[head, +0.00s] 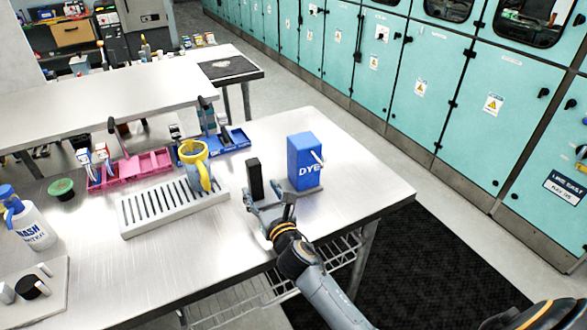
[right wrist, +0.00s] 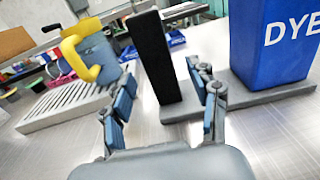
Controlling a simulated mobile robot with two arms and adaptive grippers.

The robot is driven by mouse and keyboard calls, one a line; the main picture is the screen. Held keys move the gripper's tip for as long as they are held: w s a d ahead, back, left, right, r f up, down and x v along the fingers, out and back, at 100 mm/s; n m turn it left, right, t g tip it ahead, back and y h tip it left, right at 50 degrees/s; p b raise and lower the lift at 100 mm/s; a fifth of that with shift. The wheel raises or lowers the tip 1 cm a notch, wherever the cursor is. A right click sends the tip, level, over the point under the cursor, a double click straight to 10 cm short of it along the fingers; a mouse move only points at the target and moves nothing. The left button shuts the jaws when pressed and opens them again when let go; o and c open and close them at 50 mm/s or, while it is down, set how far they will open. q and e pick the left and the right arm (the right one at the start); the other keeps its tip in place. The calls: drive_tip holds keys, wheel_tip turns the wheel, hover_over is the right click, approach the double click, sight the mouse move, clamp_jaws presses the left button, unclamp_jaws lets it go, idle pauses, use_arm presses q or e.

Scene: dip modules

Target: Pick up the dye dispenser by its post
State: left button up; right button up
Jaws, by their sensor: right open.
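The dye dispenser (head: 305,162) is a blue box marked DYE, standing upright on the right part of the steel table. Its black post (head: 255,179) stands upright to the left of the box; the right wrist view shows the post (right wrist: 155,58) and a grey base plate (right wrist: 270,97) under the box and post. My right gripper (head: 268,203) is open in front of the post. In the right wrist view its fingers (right wrist: 160,90) are on either side of the post, with gaps visible; I cannot tell how deep the post sits between them. My left gripper is not in view.
A slotted grey tray (head: 150,213) with a yellow-handled item (head: 197,165) stands to the left. Pink (head: 130,168) and blue (head: 232,140) bins are behind it. A wash bottle (head: 30,225) is at far left. The table's front right is clear.

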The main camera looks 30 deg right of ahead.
sight(257, 185)
drive_tip(key=shift+w, duration=0.25)
drive_tip(key=w, duration=0.4)
drive_tip(key=shift+f, duration=0.15)
drive_tip(key=shift+w+f+p, duration=0.1)
drive_tip(key=shift+w+p, duration=0.2)
drive_tip(key=shift+w, duration=0.15)
drive_tip(key=shift+s, duration=0.1)
drive_tip(key=shift+c, duration=1.1)
clamp_jaws()
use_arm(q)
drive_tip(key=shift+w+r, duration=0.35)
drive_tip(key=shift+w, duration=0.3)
